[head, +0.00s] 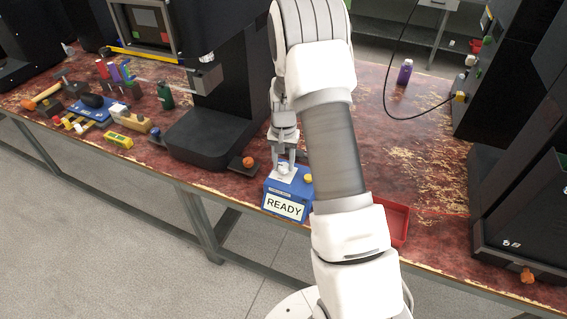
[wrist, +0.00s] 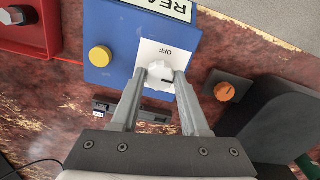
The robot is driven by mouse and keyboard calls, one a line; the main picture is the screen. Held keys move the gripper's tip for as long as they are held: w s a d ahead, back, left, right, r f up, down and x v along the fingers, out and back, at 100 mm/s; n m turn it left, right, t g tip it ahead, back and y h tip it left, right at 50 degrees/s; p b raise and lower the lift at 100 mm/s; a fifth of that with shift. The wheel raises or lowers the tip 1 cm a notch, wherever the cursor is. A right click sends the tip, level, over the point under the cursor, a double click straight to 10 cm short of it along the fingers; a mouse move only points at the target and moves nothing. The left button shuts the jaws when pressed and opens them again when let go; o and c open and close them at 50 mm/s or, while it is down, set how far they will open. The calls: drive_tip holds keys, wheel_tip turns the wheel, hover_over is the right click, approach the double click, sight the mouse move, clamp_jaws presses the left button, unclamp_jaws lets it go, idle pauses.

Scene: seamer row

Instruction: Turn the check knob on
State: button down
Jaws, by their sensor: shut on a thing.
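The check knob (wrist: 158,76) is a white round knob on a white plate marked OFF, on top of a blue box (wrist: 112,22). A dark mark on the knob points to the right in the wrist view. The box also shows in the head view (head: 271,205), with a READY sign on its front. My gripper (wrist: 160,70) has one finger on each side of the knob and is shut on it. In the head view my gripper (head: 284,167) comes down onto the box top from above, and the knob is mostly hidden between the fingers.
A yellow button (wrist: 100,56) sits on the box beside the knob. An orange knob (head: 248,161) on a dark base is left of the box. A red tray (head: 398,222) lies to the right, partly behind my arm. A black machine (head: 205,138) stands behind left.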

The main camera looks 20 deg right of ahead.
sight(283, 166)
idle(0.4)
drive_tip(key=shift+c, duration=2.1)
unclamp_jaws()
wheel_tip(283, 166, up, 18)
drive_tip(key=p, duration=0.1)
drive_tip(key=shift+f, duration=0.25)
drive_tip(key=shift+r, duration=0.1)
